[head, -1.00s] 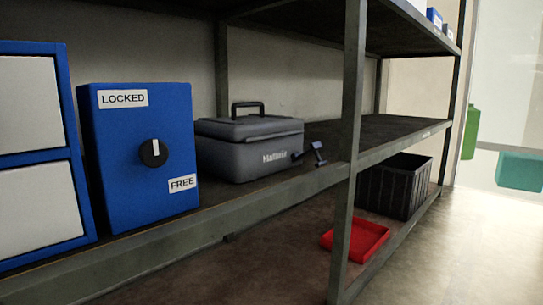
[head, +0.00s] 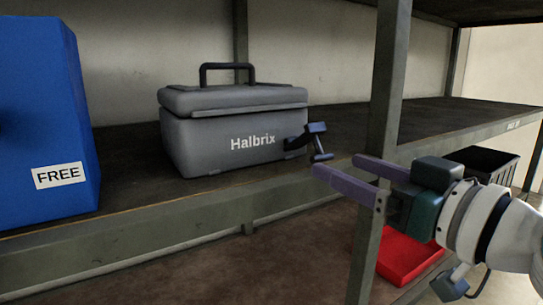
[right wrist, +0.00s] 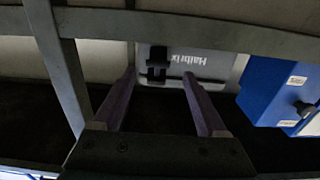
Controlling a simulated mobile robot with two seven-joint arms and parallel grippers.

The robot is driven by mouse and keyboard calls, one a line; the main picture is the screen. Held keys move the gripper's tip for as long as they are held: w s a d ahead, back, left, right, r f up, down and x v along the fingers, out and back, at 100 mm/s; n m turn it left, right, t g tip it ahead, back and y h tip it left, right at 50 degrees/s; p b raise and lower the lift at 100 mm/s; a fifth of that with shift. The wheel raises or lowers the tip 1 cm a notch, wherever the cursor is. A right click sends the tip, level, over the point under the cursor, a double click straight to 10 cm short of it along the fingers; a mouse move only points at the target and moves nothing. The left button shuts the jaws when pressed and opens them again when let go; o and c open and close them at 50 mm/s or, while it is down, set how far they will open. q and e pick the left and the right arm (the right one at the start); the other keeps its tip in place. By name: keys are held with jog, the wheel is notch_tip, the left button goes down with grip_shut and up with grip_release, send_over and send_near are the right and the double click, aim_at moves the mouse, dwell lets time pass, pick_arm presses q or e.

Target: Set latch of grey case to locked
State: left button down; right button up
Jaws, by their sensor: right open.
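The grey case (head: 225,130), with a dark carry handle (head: 228,68) and the name Halbrix on its front, stands upright on the shelf with its lid down. Its dark blue latch (head: 314,140) sticks out at the right of the front. I cannot tell which setting it is in. My right gripper (head: 338,167) is open and empty, in front of the shelf edge, just below and right of the latch. In the right wrist view, upside down, the case (right wrist: 205,62) and latch (right wrist: 157,63) appear beyond the open fingers (right wrist: 159,74), apart from them. My left gripper is not in view.
A blue box (head: 40,120) with a FREE label (head: 58,174) stands left of the case. A grey shelf post (head: 388,80) rises beside my right gripper. A red tray (head: 410,258) and a black crate (head: 485,165) are lower down at right. The shelf right of the case is clear.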

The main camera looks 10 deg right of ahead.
aim_at(325, 157)
jog(key=x, duration=0.2)
jog(key=b+x, duration=0.1)
jog(key=x, duration=0.1)
jog(key=shift+w+d, duration=0.1)
jog(key=shift+w, duration=0.3)
jog(key=shift+w+a, duration=0.3)
jog(key=shift+w, duration=0.3)
jog(key=shift+d, duration=0.1)
jog(key=shift+c, duration=0.2)
grip_shut()
